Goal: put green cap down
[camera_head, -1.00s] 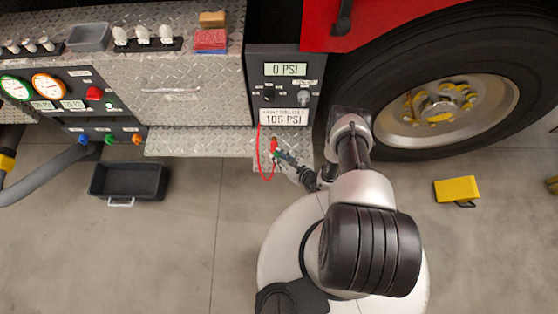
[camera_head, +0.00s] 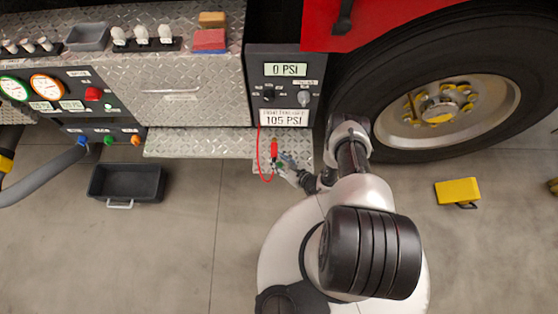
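A tiny green spot, which looks like the green cap (camera_head: 279,165), shows at the tips of my gripper (camera_head: 283,162). They are over the small diamond-plate step below the PSI panel. The red hose fitting (camera_head: 274,149) stands just up and left of the gripper, with its thin red hose (camera_head: 260,155) looping down to the left. The fingers are too small to tell whether they are shut on the cap or apart, or whether the cap touches the step.
The pressure panel (camera_head: 285,85) reads 0 PSI above and 105 PSI below. The truck tyre (camera_head: 350,90) is close on the right. A black tray (camera_head: 126,181) lies on the floor at left, and a yellow chock (camera_head: 457,190) at right.

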